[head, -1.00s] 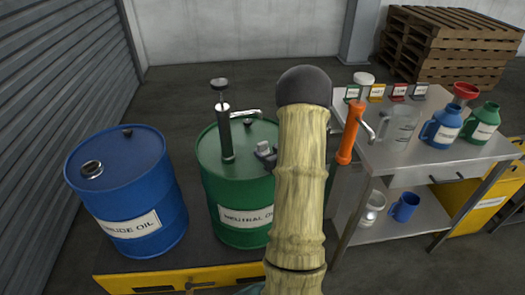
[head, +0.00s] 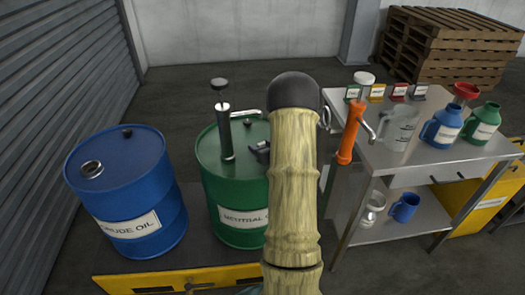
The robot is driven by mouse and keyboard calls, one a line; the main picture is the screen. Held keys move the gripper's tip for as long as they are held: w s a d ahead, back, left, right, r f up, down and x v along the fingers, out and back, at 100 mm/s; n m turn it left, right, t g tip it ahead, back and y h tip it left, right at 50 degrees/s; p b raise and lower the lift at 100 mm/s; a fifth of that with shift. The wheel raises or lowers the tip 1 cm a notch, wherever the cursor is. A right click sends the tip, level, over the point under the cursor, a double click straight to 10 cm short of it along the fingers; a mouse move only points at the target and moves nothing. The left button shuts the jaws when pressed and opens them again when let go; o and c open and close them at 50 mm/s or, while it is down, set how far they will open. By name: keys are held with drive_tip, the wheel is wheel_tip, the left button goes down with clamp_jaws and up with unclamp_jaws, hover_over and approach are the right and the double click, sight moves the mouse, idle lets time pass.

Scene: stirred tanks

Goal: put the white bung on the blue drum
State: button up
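The blue drum (head: 150,190), labelled crude oil, stands upright at the left. Its top has a ringed round opening (head: 91,169) and a small dark plug near the back rim. I cannot make out the white bung for certain; a round white piece (head: 364,78) shows above the orange pump (head: 350,135), and I cannot tell what it is. My arm rises through the middle and hides much behind it. A dark grey piece (head: 261,150) at its left edge, over the green drum's top, seems part of my gripper; its fingertips are not clear.
The green drum (head: 232,185) beside the blue one carries a black hand pump (head: 225,130). A steel table (head: 400,160) at the right holds a clear jug, small labelled boxes, and blue and green containers. Pallets (head: 450,45) stand behind. A yellow platform (head: 140,283) lies in front.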

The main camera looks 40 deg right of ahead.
sight(263, 143)
drive_tip(key=c, duration=1)
drive_tip(key=shift+o, duration=0.2)
drive_tip(key=shift+r, duration=0.1)
drive_tip(key=shift+r, duration=0.55)
wheel_tip(263, 143, up, 2)
drive_tip(key=shift+r+p, duration=0.25)
drive_tip(key=shift+p, duration=0.25)
drive_tip(key=s+a, duration=0.3)
drive_tip(key=s, duration=1.4)
drive_tip(key=shift+s, duration=0.4)
drive_tip(key=shift+f, duration=0.15)
